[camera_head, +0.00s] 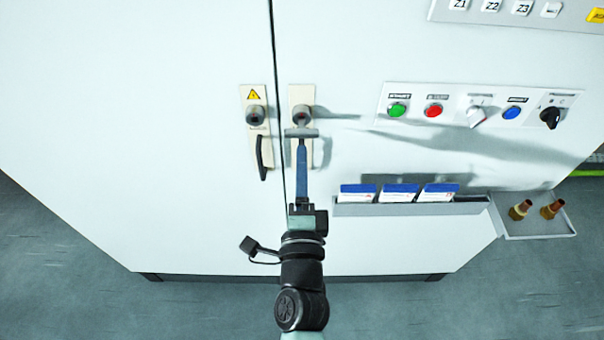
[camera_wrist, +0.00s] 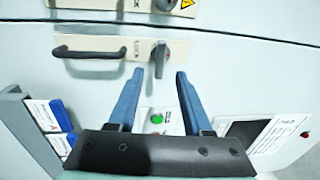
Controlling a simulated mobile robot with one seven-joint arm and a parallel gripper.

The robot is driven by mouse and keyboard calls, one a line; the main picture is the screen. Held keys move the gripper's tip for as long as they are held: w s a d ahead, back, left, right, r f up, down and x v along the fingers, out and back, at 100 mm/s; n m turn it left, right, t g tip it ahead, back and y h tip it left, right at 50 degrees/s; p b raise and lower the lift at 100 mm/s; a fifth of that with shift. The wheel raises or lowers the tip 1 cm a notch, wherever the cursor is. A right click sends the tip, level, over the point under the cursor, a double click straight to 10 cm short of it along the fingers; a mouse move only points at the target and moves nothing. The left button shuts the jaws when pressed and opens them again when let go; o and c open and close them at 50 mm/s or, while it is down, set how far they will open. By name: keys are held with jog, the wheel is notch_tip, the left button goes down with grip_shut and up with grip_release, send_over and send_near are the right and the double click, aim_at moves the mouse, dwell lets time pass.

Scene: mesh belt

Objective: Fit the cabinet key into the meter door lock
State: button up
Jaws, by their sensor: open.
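A grey T-shaped key (camera_head: 302,132) stands at the round lock (camera_head: 303,112) on the right door's beige plate. It appears seated in the lock; how deep I cannot tell. In the wrist view the key (camera_wrist: 160,62) hangs at the lock end of the plate (camera_wrist: 117,46), beside a dark handle (camera_wrist: 88,53). My gripper (camera_head: 302,145) points up at the key from below. In the wrist view my gripper (camera_wrist: 160,75) has its blue fingers apart, one either side of the key's line, with a gap visible between fingers and key.
The left door has another lock (camera_head: 255,115) with a warning triangle and a dark handle (camera_head: 262,158). A button panel (camera_head: 472,92) is to the right. Below it are a card holder (camera_head: 410,209) and a small tray (camera_head: 545,229) with two brass pieces (camera_head: 520,209).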

aim_at(302, 137)
jog(key=shift+w+r, duration=0.25)
jog(key=shift+w, duration=1.5)
jog(key=shift+w+r, duration=0.2)
jog(key=shift+w, duration=1.55)
jog(key=shift+c, duration=0.2)
grip_shut()
jog(key=shift+s, duration=0.1)
jog(key=shift+s, duration=2.95)
jog(key=shift+d+p, duration=0.1)
jog(key=shift+p, duration=0.2)
